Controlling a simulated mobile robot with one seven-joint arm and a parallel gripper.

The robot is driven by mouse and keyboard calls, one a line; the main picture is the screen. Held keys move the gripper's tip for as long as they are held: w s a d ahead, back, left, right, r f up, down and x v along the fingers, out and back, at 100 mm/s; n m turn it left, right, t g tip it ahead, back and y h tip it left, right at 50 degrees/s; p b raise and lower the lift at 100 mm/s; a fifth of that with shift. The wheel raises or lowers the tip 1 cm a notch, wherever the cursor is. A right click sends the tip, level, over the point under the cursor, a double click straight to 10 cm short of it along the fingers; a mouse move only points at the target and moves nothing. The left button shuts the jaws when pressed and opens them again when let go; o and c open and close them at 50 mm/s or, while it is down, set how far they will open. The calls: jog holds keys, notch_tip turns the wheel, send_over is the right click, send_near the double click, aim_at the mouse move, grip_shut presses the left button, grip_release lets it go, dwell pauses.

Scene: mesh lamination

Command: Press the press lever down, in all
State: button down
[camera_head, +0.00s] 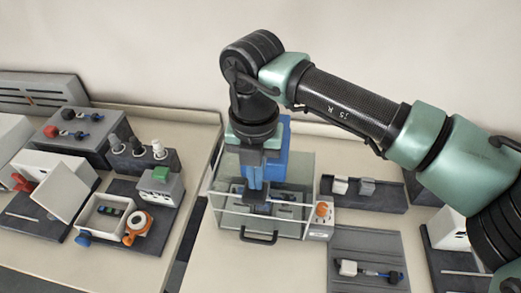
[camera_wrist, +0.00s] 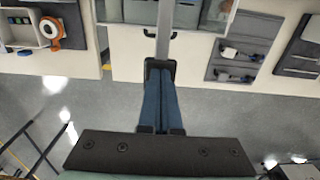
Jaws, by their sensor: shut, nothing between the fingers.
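My gripper (camera_head: 257,197) points down at the front of the column, over the enclosure. It hides much of the press. In the wrist view my gripper (camera_wrist: 160,68) has its blue fingers together, with nothing between them. A grey bar (camera_wrist: 163,25) runs from the top edge to the dark fingertips. It may be the press lever; I cannot tell, nor whether the tips touch it.
A dark handle (camera_head: 259,238) is on the enclosure's front. A small box with an orange knob (camera_head: 321,209) stands to its right. Grey trays (camera_head: 370,241) with parts lie further right. A crowded table (camera_head: 205,123) stands left across a gap.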

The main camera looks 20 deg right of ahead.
notch_tip(320, 180, up, 8)
jog(key=p, duration=0.4)
jog(key=shift+r, duration=0.2)
dwell(0.9)
